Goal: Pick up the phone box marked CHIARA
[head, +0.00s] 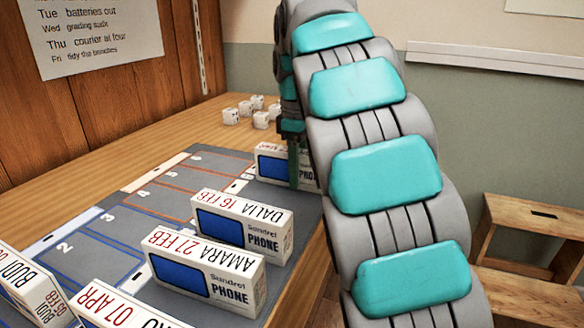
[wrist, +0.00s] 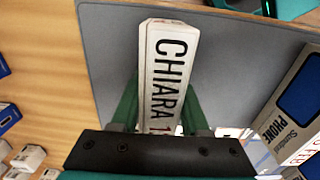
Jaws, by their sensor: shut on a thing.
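The white phone box marked CHIARA (wrist: 168,55) stands between the green fingers of my gripper (wrist: 158,105) in the wrist view, its lettered top edge facing the camera. My gripper is shut on it. In the head view a white box with a blue panel (head: 270,168) is at the far right end of the grey mat, with my gripper (head: 297,165) over it. My arm hides its right part, and its lettering is hard to read there. I cannot tell whether its bottom touches the mat.
More boxes, one marked BUDI (head: 35,290), are at the lower left. Small white cubes (head: 252,110) lie behind. A wooden stool (head: 530,225) is right.

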